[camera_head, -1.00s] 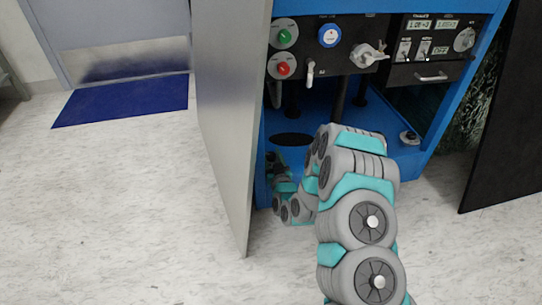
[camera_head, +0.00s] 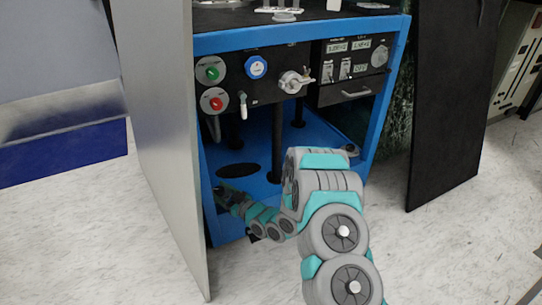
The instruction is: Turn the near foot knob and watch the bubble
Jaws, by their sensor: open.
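My arm reaches from the lower right into the bottom of a blue-framed machine cabinet (camera_head: 225,229). My gripper (camera_head: 224,193) is a small dark shape at the cabinet's near left corner, low beside the left post, and is open. The fingertips are small and dark, and I cannot tell whether they touch anything. I cannot pick out the near foot knob; my arm covers part of the cabinet's front lower edge. A small round fitting (camera_head: 351,150) sits on the blue base at the right, behind my arm; I cannot tell whether it holds the bubble.
A tall grey panel (camera_head: 162,130) stands close left of my gripper. A black panel (camera_head: 445,110) stands at the right. The floor in front is clear.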

